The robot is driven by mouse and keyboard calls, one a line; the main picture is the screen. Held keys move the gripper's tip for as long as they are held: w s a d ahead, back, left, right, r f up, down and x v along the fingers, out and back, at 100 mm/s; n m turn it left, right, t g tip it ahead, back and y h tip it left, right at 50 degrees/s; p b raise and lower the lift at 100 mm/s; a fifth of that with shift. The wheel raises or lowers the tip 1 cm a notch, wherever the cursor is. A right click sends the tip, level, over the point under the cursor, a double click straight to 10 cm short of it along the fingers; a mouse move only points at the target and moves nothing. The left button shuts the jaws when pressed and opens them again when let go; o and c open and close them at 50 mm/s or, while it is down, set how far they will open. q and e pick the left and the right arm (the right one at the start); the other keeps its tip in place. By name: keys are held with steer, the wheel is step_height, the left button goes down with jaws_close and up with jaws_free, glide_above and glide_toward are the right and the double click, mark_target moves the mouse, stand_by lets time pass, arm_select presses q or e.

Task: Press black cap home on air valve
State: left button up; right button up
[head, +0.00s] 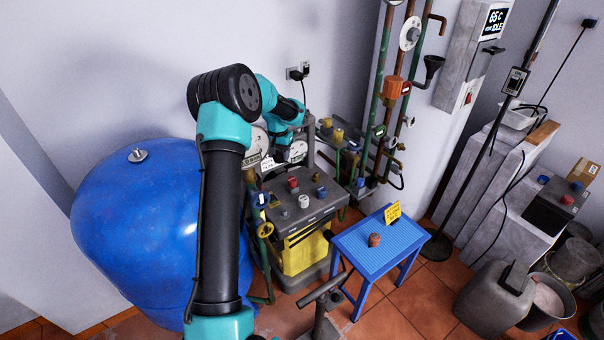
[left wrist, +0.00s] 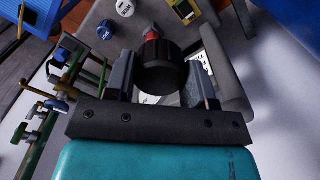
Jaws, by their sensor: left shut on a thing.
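In the left wrist view my left gripper (left wrist: 160,72) is shut on a round black cap (left wrist: 160,68), which sits between its two fingers. The cap is held in the air above the grey bench top. In the head view my left forearm and wrist hide the cap and most of the gripper. A small pale metal fitting (head: 138,155) stands on top of the big blue tank; I cannot tell whether it is the air valve. My right gripper is not in view.
A grey-topped unit (head: 315,207) carries several coloured caps, among them a white one (head: 304,201). Pipes with valves (head: 370,130) stand behind it. A blue table (head: 350,242) holds a brown pot (head: 374,240) and a yellow sign (head: 393,212). Tiled floor lies in front.

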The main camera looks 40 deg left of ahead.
arm_select(q)
steer(key=s+a+r+n, duration=0.45)
steer(key=s+r, duration=0.25)
steer(key=r, duration=0.3)
steer(key=s+a+r+n, duration=0.3)
steer(key=s+r+n, duration=0.2)
steer(key=s+r, duration=0.4)
steer(key=s+a+r+n, duration=0.35)
steer(key=s+r, duration=0.25)
steer(key=r, duration=0.5)
glide_above(135, 150)
step_height(135, 150, down, 7)
steer(key=shift+a+r, duration=0.2)
steer(key=shift+f, duration=0.15)
steer(key=shift+f, duration=2.75)
steer(key=shift+f, duration=1.85)
